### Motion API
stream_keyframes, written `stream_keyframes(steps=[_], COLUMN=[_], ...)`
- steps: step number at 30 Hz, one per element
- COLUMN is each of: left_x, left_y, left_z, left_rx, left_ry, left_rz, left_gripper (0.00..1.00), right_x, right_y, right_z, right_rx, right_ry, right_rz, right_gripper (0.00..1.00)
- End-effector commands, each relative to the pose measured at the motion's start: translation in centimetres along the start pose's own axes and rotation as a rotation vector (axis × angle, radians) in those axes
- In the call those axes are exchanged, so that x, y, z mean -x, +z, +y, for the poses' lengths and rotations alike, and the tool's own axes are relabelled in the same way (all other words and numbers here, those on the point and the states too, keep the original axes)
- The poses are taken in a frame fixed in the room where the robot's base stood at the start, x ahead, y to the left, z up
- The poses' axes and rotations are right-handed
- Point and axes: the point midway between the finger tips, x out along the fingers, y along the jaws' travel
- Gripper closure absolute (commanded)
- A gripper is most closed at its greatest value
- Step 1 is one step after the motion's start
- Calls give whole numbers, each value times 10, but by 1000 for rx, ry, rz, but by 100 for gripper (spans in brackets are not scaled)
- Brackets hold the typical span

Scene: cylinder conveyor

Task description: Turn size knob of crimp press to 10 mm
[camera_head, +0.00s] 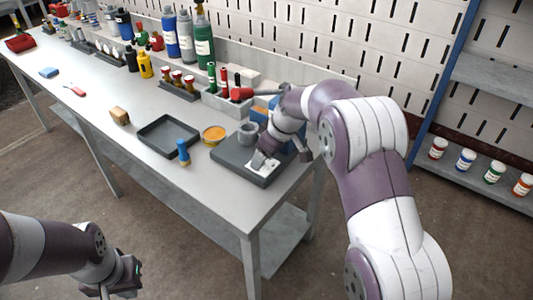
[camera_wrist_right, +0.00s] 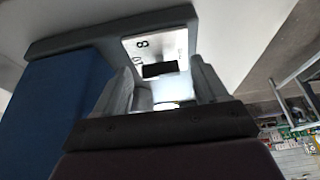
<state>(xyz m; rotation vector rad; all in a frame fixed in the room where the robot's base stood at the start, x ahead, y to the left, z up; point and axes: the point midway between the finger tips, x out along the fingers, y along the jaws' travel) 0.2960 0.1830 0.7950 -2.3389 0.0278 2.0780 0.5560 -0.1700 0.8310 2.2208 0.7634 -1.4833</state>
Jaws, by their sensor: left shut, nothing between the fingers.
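The crimp press stands at the right end of the table, with a dark grey base (camera_head: 228,155) and a blue body (camera_head: 262,108) mostly behind my right arm. My right gripper (camera_head: 264,160) is low over the white dial plate on the base. In the right wrist view, the white dial plate (camera_wrist_right: 178,42) shows the marks 8 and 10. A black knob bar (camera_wrist_right: 160,70) lies between the fingertips of my right gripper (camera_wrist_right: 163,75). The fingers look apart, with a gap on each side of the bar. My left gripper (camera_head: 122,282) is shut and empty at lower left, away from the table.
Bottles and small holders line the table's back. A shelf with jars (camera_head: 465,160) stands at right.

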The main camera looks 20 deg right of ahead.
Motion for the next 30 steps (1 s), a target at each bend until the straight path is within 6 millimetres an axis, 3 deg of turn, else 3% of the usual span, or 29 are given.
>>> stream_keyframes(steps=[5, 8, 21, 30], left_x=[0, 2, 25, 27], left_y=[0, 0, -3, -3], left_z=[0, 0, 0, 0], left_rx=[0, 0, 0, 0], left_ry=[0, 0, 0, 0], left_rz=[0, 0, 0, 0], left_gripper=[100, 100, 100, 100], right_x=[1, 11, 118, 127], right_y=[0, -1, -2, 0], right_z=[0, 0, 0, 0], right_rx=[0, 0, -1, 0], right_ry=[0, 1, 0, -1], right_rz=[0, 2, 0, -1], right_gripper=[28, 28, 28, 28])
